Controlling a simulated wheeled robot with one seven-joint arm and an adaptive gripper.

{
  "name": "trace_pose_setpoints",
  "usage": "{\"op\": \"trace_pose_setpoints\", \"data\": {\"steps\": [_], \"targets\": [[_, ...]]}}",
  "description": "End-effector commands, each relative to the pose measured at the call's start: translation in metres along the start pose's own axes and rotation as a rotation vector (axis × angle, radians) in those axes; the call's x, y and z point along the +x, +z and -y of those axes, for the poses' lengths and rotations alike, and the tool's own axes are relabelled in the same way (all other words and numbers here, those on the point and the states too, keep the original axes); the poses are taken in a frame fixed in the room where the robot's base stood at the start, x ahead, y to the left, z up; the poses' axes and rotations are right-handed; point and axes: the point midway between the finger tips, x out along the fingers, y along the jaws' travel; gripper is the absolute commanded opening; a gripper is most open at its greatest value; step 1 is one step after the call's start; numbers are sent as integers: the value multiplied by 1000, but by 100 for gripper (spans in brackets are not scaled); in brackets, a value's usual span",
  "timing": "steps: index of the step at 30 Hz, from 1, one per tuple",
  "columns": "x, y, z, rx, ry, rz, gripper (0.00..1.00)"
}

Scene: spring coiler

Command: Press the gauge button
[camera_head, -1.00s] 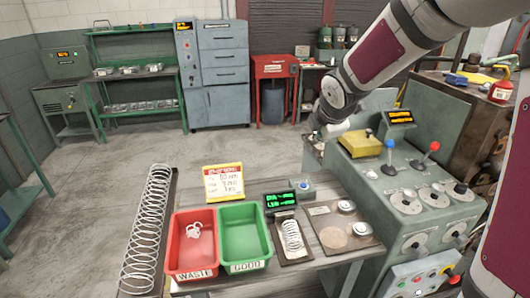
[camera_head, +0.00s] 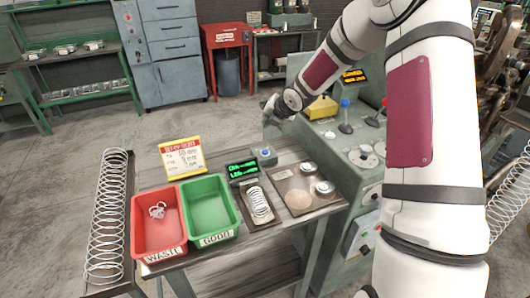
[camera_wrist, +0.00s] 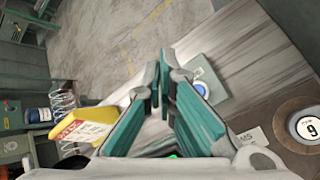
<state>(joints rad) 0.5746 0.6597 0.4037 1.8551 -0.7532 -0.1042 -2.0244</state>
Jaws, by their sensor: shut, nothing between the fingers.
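The gauge button is a blue button on a small grey box (camera_head: 265,156) at the back of the bench, just right of the gauge display (camera_head: 243,170) with green text. In the wrist view the blue button (camera_wrist: 202,89) shows just right of the fingers, partly hidden by the right finger. A coiled spring (camera_head: 259,203) lies on the gauge plate in front of the display. My gripper (camera_head: 270,122) is above and behind the button box, apart from it in the head view. In the wrist view its teal fingers (camera_wrist: 160,85) are shut and empty.
A red waste bin (camera_head: 139,222) with a small white piece and an empty green bin (camera_head: 228,208) stand left of the gauge. A yellow sign (camera_head: 182,157) stands behind them. Masses (camera_head: 325,187) sit on a board at right. The grey coiler machine (camera_head: 352,140) stands beyond.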

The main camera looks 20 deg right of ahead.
Motion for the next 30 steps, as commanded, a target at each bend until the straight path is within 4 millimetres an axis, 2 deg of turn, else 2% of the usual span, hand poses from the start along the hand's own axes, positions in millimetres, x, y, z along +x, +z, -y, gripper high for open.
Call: {"op": "trace_pose_setpoints", "data": {"steps": [7, 21, 30], "targets": [[6, -4, 4, 3, -2, -2, 0], [48, -34, 33, 3, -3, -1, 0], [61, -44, 44, 2, -2, 0, 0]]}}
